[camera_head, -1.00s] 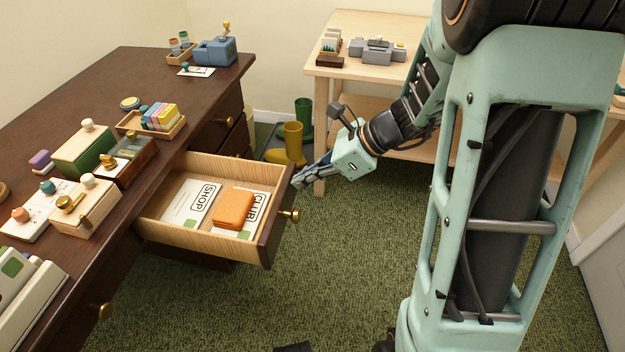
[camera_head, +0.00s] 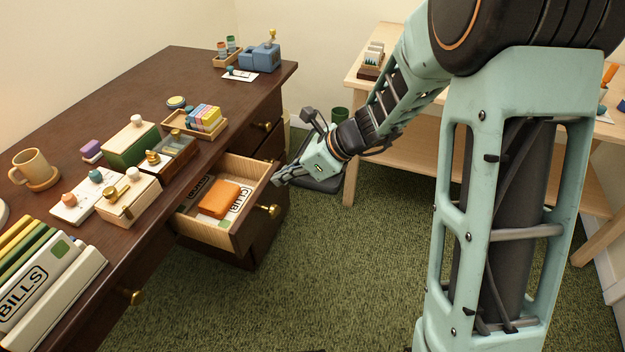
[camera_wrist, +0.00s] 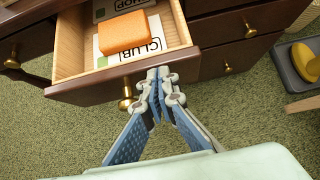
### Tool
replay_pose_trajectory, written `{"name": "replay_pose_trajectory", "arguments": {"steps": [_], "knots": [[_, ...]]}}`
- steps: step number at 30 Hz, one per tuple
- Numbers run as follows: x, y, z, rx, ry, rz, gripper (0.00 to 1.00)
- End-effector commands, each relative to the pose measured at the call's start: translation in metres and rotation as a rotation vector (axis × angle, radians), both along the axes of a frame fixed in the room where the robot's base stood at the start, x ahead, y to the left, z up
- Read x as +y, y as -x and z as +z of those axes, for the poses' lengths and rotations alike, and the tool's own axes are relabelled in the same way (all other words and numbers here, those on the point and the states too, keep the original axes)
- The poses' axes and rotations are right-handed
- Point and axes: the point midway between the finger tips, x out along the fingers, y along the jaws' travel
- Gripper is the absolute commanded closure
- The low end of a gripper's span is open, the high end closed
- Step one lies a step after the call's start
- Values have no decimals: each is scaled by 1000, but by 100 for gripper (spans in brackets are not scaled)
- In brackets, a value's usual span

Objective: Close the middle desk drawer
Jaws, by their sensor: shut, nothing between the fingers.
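The desk drawer (camera_head: 238,238) is partly open, with a pale wood inside and a dark front (camera_wrist: 108,88). It holds an orange block (camera_head: 220,199) and printed cards; the block also shows in the wrist view (camera_wrist: 122,33). Its brass knob (camera_head: 271,211) is on the front; it also shows in the wrist view (camera_wrist: 126,100). My gripper (camera_head: 278,180) is shut and empty at the drawer front. In the wrist view the closed fingertips (camera_wrist: 158,74) are at the drawer front, right of the knob, and look to be touching it.
The dark desk (camera_head: 60,110) carries wooden boxes, a mug (camera_head: 33,167) and binders (camera_head: 45,290). Other closed drawers with brass knobs flank the open one. A light wood table (camera_head: 420,135) stands behind my arm. Green carpet (camera_head: 310,275) in front of the drawer is clear.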

Motion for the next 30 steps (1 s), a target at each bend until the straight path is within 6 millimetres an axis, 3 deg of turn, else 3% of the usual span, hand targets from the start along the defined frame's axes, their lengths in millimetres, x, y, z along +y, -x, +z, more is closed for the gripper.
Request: {"name": "replay_pose_trajectory", "arguments": {"steps": [1, 6, 15, 21, 30], "knots": [[15, -4, 2, 0, -1, 5, 100], [54, -18, 2, 1, -1, 4, 100], [98, -36, 1, 0, 0, 1, 100], [110, -40, 1, -1, 0, -1, 100], [112, -41, 0, -1, 0, -1, 100]]}}
